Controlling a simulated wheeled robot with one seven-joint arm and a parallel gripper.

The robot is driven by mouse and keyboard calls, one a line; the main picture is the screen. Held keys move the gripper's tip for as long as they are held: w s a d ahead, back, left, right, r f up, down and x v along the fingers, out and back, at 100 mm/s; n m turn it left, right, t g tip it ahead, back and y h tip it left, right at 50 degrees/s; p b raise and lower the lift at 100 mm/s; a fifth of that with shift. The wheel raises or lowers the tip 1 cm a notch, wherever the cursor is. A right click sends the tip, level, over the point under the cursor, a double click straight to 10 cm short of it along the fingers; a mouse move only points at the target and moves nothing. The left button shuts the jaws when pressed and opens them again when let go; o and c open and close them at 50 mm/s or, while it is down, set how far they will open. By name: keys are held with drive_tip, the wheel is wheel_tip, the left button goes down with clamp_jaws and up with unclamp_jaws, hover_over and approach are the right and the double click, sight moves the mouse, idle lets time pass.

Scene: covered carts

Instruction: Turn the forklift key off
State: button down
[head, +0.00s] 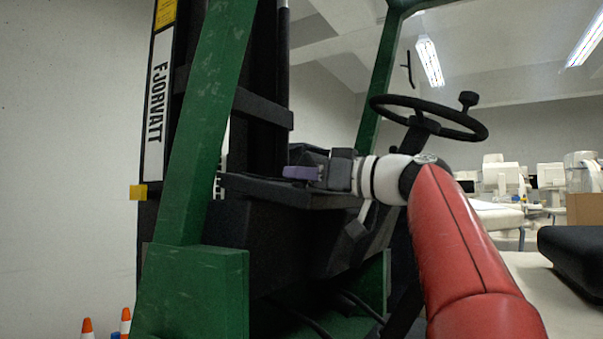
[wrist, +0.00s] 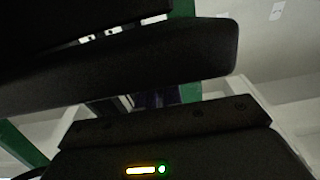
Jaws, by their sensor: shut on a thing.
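The forklift (head: 195,130) has a green frame, a dark dashboard (head: 270,190) and a black steering wheel (head: 430,115). My gripper (head: 300,172) is at the dashboard, left of and below the wheel, with its purple fingers pointing left just over the panel's top. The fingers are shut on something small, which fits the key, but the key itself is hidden. In the wrist view, dark purplish fingers (wrist: 155,98) show dimly in a narrow gap under a dark panel. The key's turn angle cannot be seen.
The steering wheel and its column stand close to my wrist. A green post rises at the left and another behind the wheel. A black seat (head: 575,258) is at the right edge. Orange cones (head: 87,328) stand at the lower left.

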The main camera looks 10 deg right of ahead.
drive_tip(key=shift+f, duration=0.15)
drive_tip(key=c, duration=1.6)
unclamp_jaws()
drive_tip(key=shift+o, duration=0.2)
drive_tip(key=v, duration=0.7)
drive_tip(key=shift+s+d+b, duration=0.3)
drive_tip(key=shift+b, duration=0.05)
